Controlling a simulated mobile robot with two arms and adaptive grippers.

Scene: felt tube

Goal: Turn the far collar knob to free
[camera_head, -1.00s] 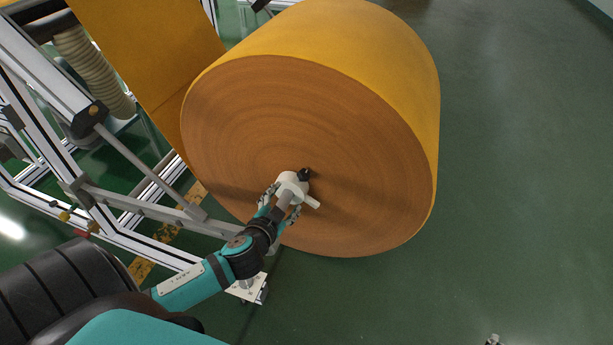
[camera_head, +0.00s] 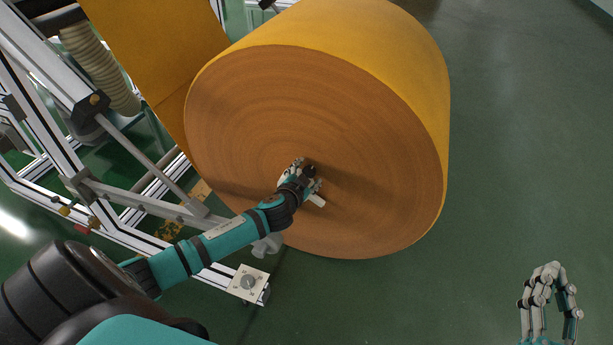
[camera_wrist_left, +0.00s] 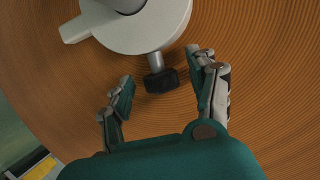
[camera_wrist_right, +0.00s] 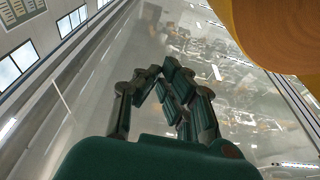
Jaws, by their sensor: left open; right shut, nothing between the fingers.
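The collar is a light grey disc with a lever tab on the end of the core, seen in the left wrist view (camera_wrist_left: 145,28). Its black knob (camera_wrist_left: 161,81) sits on a short metal stem. In the head view the knob (camera_head: 310,170) shows just past my left gripper (camera_head: 304,180). That gripper is open, its fingers on either side of the knob and apart from it in the left wrist view (camera_wrist_left: 165,85). My right gripper (camera_head: 553,268) is shut and empty at the lower right, away from the roll; its fingertips meet in the right wrist view (camera_wrist_right: 155,72).
The large orange felt roll (camera_head: 250,110) fills the middle of the head view. A metal frame (camera_head: 130,200) with rails stands at the left. A small white plate (camera_head: 247,284) is below my left arm. The green floor (camera_head: 530,130) at the right is clear.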

